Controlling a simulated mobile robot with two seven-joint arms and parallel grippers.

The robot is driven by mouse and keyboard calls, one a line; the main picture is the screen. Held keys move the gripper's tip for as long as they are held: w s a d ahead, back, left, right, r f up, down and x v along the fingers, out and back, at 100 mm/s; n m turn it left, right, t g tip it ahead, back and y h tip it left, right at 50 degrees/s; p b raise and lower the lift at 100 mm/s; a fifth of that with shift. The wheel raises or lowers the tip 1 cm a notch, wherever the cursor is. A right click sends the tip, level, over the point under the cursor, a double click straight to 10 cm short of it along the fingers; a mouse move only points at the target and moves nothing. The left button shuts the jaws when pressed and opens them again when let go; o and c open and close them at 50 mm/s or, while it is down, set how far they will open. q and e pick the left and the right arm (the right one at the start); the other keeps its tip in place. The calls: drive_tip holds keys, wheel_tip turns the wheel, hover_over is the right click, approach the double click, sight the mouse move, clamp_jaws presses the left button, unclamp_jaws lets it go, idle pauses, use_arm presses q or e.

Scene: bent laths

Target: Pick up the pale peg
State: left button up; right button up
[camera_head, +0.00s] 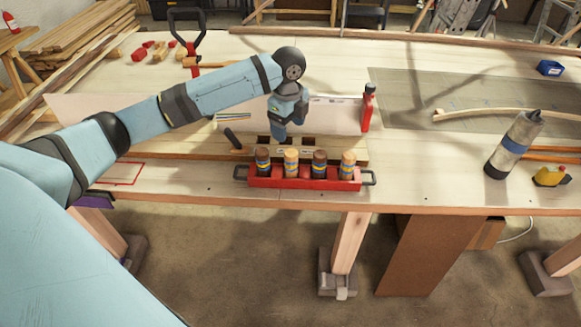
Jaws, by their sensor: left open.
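A red tray (305,184) with black end handles stands near the front edge of the bench. Several upright pegs with blue and yellow bands stand in a row in it. The second from the left is a pale peg (291,165); the one at the right end (348,166) is also light, a little more orange. The other two pegs are brown (262,162) and dark brown (320,165). My left gripper (279,140) points down just behind the tray, above a wooden piece with dark recesses. It is open, apart from the pegs; its fingertips are small and hard to make out.
A red bottle (367,110) stands behind the tray to the right. A grey canister (513,146) with a blue band and a yellow tape measure (550,176) are at the right. A curved lath (490,112) lies on the dark mat (420,90). Bench space right of the tray is clear.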

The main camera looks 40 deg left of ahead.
sight(291, 162)
use_arm(q)
wheel_tip(291, 162, down, 8)
drive_tip(key=shift+w, duration=0.1)
drive_tip(key=shift+w+d+f+p, duration=0.1)
drive_tip(key=shift+f+p, duration=0.25)
drive_tip(key=shift+f, duration=1)
drive_tip(key=shift+w+d+f+p, duration=0.1)
drive_tip(key=shift+f+p, duration=0.25)
drive_tip(key=shift+f, duration=1)
drive_tip(key=shift+s, duration=0.1)
drive_tip(key=shift+c, duration=0.4)
drive_tip(key=c, duration=1)
